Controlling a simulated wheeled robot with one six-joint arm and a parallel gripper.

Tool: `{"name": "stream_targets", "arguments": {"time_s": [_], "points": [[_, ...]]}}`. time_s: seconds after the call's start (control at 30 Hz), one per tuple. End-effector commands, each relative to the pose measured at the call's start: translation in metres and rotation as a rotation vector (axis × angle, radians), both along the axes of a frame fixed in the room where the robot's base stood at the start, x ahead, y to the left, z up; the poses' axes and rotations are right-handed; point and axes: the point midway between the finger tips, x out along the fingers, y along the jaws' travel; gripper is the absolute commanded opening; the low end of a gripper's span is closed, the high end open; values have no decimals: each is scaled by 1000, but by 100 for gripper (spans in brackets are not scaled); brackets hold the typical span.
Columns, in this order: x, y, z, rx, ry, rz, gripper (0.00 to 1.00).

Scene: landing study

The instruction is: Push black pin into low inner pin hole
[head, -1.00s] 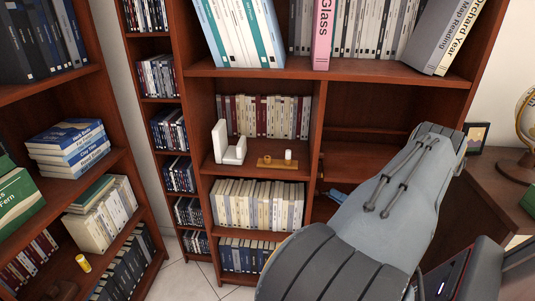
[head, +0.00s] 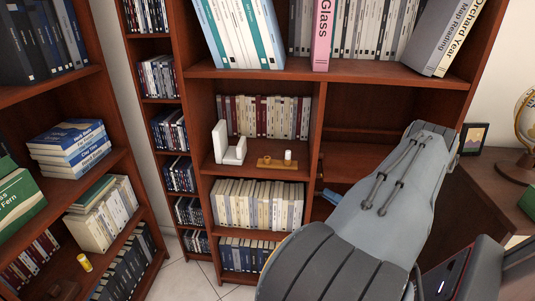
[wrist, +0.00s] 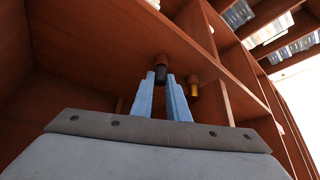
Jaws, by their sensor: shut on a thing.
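In the wrist view my gripper (wrist: 163,86) has its two blue fingers closed on a black pin (wrist: 161,74). The pin points away from me at a round brown collar (wrist: 161,60) on the wooden panel (wrist: 110,50). Its far end looks in line with the collar and close to it; I cannot tell how deep it sits. The hole itself is hidden. A second brown collar with a yellow pin (wrist: 193,90) stands just to the right, apart from the fingers. In the head view my gripper (head: 328,196) shows small and blue beside the upright divider (head: 313,160), mostly behind my arm.
Left of the divider, a shelf holds a white L-shaped stand (head: 229,145), a wooden block (head: 272,163) and a white cylinder (head: 288,155). A desk (head: 495,170) with a globe is at right.

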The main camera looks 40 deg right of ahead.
Motion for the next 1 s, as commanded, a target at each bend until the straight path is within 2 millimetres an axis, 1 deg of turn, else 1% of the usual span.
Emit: {"name": "stream_targets", "arguments": {"time_s": [0.8,0.83,0.93,1.0], "points": [[3,3,0,0,0,1,0],[3,3,0,0,0,1,18],[3,3,0,0,0,0,35],[3,3,0,0,0,0,36]]}}
